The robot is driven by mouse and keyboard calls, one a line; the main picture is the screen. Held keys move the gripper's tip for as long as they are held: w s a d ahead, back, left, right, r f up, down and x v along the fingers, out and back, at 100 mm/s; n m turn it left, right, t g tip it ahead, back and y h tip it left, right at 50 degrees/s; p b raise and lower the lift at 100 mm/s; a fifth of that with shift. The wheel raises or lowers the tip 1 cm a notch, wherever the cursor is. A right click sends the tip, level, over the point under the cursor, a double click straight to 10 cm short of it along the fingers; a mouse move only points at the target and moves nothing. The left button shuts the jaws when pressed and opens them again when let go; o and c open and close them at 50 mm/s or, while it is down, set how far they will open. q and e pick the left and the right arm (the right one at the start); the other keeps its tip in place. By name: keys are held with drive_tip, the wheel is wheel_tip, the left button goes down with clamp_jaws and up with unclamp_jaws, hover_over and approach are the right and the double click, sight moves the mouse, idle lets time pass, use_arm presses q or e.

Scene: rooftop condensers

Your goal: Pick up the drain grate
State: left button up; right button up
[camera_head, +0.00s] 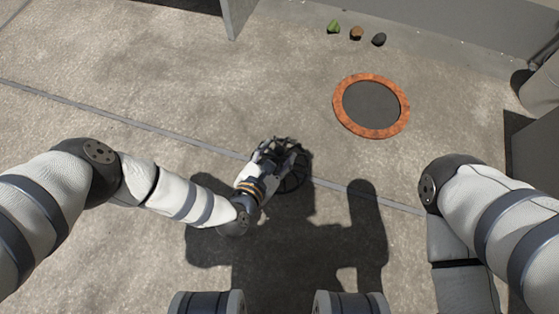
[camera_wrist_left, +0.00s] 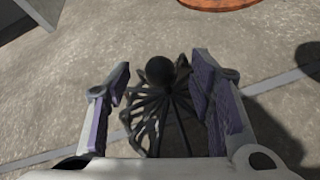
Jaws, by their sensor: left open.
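The drain grate (camera_wrist_left: 150,110) is a dark, round, ribbed piece with a black ball-shaped knob on top. In the head view the grate (camera_head: 293,181) rests on the concrete, partly hidden under my left gripper and in shadow. My left gripper (camera_head: 279,152) is over it. In the left wrist view the open fingers of my left gripper (camera_wrist_left: 162,88) stand on either side of the knob, with a visible gap to it. Whether the lower finger parts touch the ribs cannot be told. My right arm shows at the right, but its gripper is out of view.
An orange-brown ring (camera_head: 371,77) around a dark disc lies on the roof to the upper right. Beyond it are a green piece (camera_head: 333,27), a brown piece (camera_head: 356,33) and a dark grey piece (camera_head: 379,39). Grey housings stand along the far and right edges. Concrete to the left is clear.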

use_arm(q)
drive_tip(key=x, duration=0.2)
drive_tip(key=shift+w+d+f+b, duration=0.1)
drive_tip(key=shift+w+f+b, duration=0.15)
drive_tip(key=shift+b, duration=0.1)
clamp_jaws()
drive_tip(key=shift+r, duration=0.2)
